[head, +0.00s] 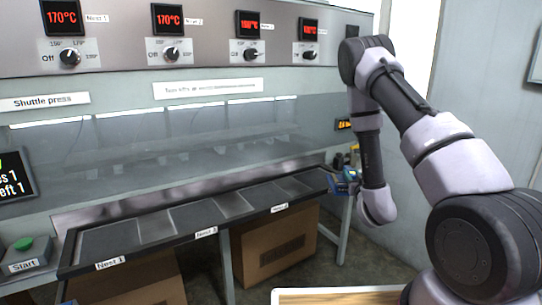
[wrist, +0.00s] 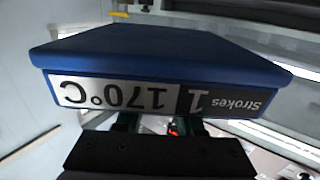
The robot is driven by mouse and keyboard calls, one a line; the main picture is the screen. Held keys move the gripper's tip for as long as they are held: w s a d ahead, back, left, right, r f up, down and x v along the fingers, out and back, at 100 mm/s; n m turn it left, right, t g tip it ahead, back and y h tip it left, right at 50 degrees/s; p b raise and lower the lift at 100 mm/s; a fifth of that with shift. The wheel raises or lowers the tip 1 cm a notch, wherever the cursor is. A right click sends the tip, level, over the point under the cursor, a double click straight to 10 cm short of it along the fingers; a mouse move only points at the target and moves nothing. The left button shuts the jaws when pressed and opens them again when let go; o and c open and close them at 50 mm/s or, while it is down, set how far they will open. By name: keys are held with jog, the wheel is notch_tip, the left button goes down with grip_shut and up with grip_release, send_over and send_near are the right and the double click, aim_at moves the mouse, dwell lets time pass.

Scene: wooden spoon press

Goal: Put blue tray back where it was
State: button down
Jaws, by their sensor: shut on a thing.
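The blue tray (wrist: 160,50) fills the upper part of the wrist view. Its front label shows upside down and reads "170°C", "1" and "Strokes". My gripper (wrist: 158,125) is shut on the tray's labelled near edge. In the head view a small blue part of the tray (head: 344,187) shows beside my wrist, off the right end of the press bed. My arm hides part of the tray and gripper there.
Four dials and red 170°C displays line the panel above. A green start button (head: 24,244) is at left. Cardboard boxes (head: 275,245) stand below. A light wooden-edged surface (head: 335,296) is at the front.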

jog(key=shift+s+r, duration=0.35)
jog(key=shift+s, duration=0.3)
jog(key=shift+s+r, duration=0.35)
jog(key=shift+s, duration=0.25)
jog(key=shift+a+r, duration=0.1)
jog(key=shift+a, duration=0.15)
jog(key=shift+d, duration=0.15)
dwell(0.4)
